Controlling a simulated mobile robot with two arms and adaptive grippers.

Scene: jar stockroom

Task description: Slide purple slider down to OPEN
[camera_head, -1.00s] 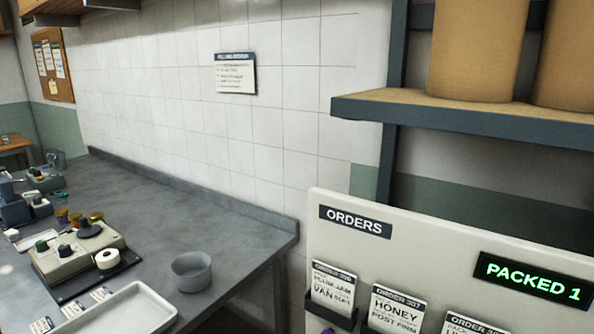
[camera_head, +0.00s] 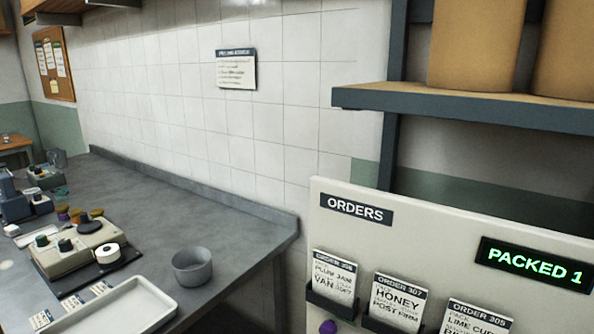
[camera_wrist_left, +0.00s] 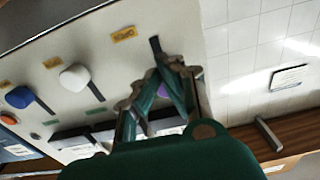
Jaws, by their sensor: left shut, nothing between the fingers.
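The purple slider (camera_head: 327,326) shows at the bottom edge of the head view, below the first order card. In the left wrist view, a purple patch (camera_wrist_left: 164,90) shows between the fingers of my left gripper (camera_wrist_left: 171,63), mostly hidden by them. A dark slot (camera_wrist_left: 155,45) in the pale panel runs past the fingertips. My left gripper is shut and empty, in front of the purple slider; I cannot tell whether it touches it. No OPEN label is readable. My right gripper is out of view.
Beside it on the panel are a white knob (camera_wrist_left: 75,77) and a blue knob (camera_wrist_left: 19,97), each on a dark slot. The ORDERS board (camera_head: 440,230) holds order cards and a PACKED 1 display (camera_head: 535,266). A grey counter (camera_head: 130,200) stands left, a shelf (camera_head: 460,105) above.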

